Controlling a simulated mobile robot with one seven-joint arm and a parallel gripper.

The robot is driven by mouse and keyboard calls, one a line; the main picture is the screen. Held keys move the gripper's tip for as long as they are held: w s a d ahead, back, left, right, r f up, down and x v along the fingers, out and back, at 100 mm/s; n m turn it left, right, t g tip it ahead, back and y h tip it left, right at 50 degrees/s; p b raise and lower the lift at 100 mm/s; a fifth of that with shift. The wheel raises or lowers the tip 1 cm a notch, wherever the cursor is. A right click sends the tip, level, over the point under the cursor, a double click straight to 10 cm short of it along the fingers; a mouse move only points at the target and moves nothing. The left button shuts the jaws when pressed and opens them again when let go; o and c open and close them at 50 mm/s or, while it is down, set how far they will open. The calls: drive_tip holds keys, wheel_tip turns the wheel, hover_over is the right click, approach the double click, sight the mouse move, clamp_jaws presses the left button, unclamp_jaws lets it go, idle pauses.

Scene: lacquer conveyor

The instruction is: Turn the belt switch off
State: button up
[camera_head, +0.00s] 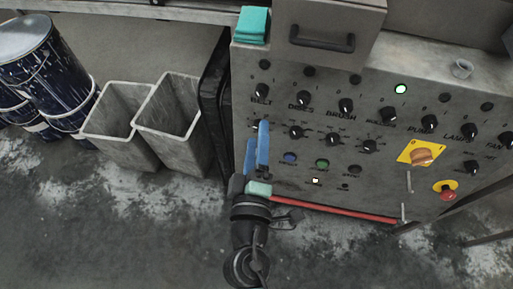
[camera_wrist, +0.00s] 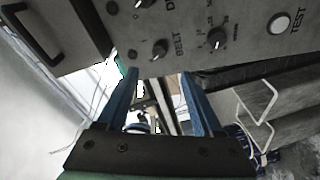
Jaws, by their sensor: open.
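The belt switch is a small black rotary knob (camera_head: 260,90) at the upper left of the grey control panel (camera_head: 380,185), with the label BELT just below it. In the wrist view the belt knob (camera_wrist: 160,47) is beside its label, just beyond the fingertips. Its pointer is too small to read surely. My gripper (camera_head: 257,133) has two blue fingers, open and apart, below the belt knob in the head view. In the wrist view my gripper (camera_wrist: 157,73) has nothing between its fingers, and they appear clear of the knob.
Several other black knobs sit right of it, including the one labelled DOSES (camera_head: 303,97). A yellow-plated orange switch (camera_head: 421,155) and a red button (camera_head: 447,196) are at lower right. A teal cloth (camera_head: 252,25) lies on top. Grey bins (camera_head: 172,125) stand left.

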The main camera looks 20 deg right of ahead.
drive_tip(key=shift+v, duration=0.95)
drive_tip(key=shift+w+r, duration=0.1)
drive_tip(key=w+a+r+m+t, duration=0.1)
drive_tip(key=w+r+m+t, duration=0.25)
drive_tip(key=r, duration=1.05)
drive_tip(key=w+a+r+m+t, duration=0.2)
drive_tip(key=w+r+m, duration=0.25)
drive_tip(key=r, duration=0.95)
drive_tip(key=s+a+r+t+y+p, duration=0.1)
drive_tip(key=s+a+r+t+y, duration=0.15)
drive_tip(key=r, duration=0.55)
drive_tip(key=s+a+r+t+y, duration=0.2)
drive_tip(key=s+a+r+y, duration=0.1)
drive_tip(key=r, duration=0.5)
drive_tip(key=s+a+r+t+y+p, duration=0.1)
drive_tip(key=s+a+r+t+y, duration=0.15)
drive_tip(key=r, duration=0.55)
wheel_tip(320, 180, up, 21)
drive_tip(key=p, duration=2)
drive_tip(key=shift+s+r+m+p, duration=0.2)
drive_tip(key=shift+s+m+p, duration=0.1)
drive_tip(key=shift+p, duration=0.1)
drive_tip(key=shift+g, duration=0.25)
